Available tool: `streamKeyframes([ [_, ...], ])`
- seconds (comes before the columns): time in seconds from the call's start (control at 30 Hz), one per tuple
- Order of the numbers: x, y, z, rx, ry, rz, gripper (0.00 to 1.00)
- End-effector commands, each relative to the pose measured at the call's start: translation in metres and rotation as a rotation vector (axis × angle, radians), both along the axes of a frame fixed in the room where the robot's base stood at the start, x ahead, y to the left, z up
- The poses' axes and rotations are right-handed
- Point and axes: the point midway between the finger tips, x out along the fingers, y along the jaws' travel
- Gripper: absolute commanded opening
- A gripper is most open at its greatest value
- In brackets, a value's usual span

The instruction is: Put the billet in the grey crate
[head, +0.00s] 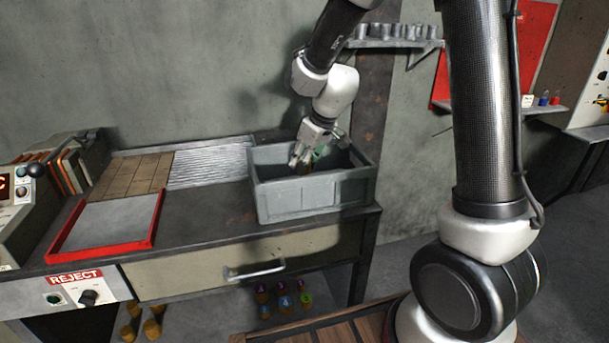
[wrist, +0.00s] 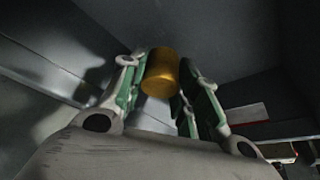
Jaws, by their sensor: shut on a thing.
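The grey crate (head: 315,194) stands at the right end of the workbench. My gripper (head: 304,158) points down into the crate's opening, with its fingertips below the rim level in the head view. In the wrist view my gripper (wrist: 160,92) is shut on the billet (wrist: 161,73), a short golden-brown cylinder between the green-lined fingers. Grey crate walls (wrist: 235,40) surround it there. In the head view the billet is mostly hidden by the fingers and the crate. I cannot tell whether the billet touches the crate floor.
Left of the crate lie a ribbed metal plate (head: 208,165), a tan tiled area (head: 132,175) and an empty red-rimmed tray (head: 104,222). A control box (head: 40,190) with a lever stands at the far left. A wall shelf (head: 395,42) with small grey pieces hangs behind the crate.

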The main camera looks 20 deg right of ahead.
Motion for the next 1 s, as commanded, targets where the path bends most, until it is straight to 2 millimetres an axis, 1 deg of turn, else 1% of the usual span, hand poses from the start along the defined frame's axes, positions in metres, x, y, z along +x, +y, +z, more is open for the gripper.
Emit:
streamKeyframes([
  [0.2,0.0,0.0,-0.03,0.0,0.001,-0.002,0.0],
  [0.3,0.0,0.0,-0.039,0.0,0.0,-0.001,0.0],
  [0.67,0.001,0.0,-0.042,-0.001,-0.002,0.001,0.0],
  [0.7,0.0,0.0,-0.043,-0.001,-0.001,0.001,0.36],
  [0.77,0.0,0.0,-0.042,-0.001,-0.002,0.001,0.47],
  [0.8,0.0,0.0,-0.042,-0.001,-0.001,0.001,0.53],
  [1.0,0.0,0.0,-0.042,-0.001,-0.001,0.001,0.53],
])
